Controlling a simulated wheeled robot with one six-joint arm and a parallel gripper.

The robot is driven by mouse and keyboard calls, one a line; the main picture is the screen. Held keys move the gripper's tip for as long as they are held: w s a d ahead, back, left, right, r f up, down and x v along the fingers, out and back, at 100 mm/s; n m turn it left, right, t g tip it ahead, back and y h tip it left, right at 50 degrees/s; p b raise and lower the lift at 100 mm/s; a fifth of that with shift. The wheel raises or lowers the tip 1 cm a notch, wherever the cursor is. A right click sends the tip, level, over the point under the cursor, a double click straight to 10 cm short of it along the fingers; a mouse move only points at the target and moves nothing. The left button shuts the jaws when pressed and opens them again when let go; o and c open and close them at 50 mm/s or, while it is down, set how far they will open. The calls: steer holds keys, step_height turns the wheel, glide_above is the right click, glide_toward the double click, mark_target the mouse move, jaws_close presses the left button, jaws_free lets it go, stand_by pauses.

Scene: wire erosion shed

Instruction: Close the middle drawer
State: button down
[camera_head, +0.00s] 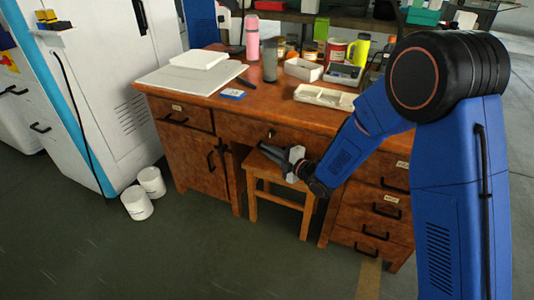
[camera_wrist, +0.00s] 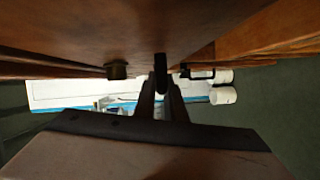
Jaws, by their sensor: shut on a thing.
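The wooden desk (camera_head: 205,88) has a middle drawer (camera_head: 305,140) above the knee space, between the two pedestals. From this angle I cannot tell how far it stands out. My gripper (camera_head: 265,148) is at the left part of this drawer's front, pointing left along it. In the wrist view my gripper's dark fingers (camera_wrist: 161,88) come together at a dark handle (camera_wrist: 160,64) below a brown wooden front (camera_wrist: 80,30). They look shut on this handle, which the gripper mostly hides in the head view.
A wooden stool (camera_head: 278,197) stands in the knee space just below my gripper. Right-hand drawers (camera_head: 385,210) are beside my forearm. Bottles, trays and boxes stand on the desk top. Two white buckets (camera_head: 144,193) are on the floor by the white cabinet (camera_head: 110,70). The front floor is clear.

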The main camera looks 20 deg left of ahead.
steer(key=shift+w, duration=0.2)
steer(key=c, duration=1.8)
jaws_free()
steer(key=shift+d, duration=0.1)
steer(key=v, duration=1.7)
steer(key=shift+s+d+f, duration=0.1)
steer(key=shift+s+d, duration=0.05)
steer(key=shift+d, duration=0.1)
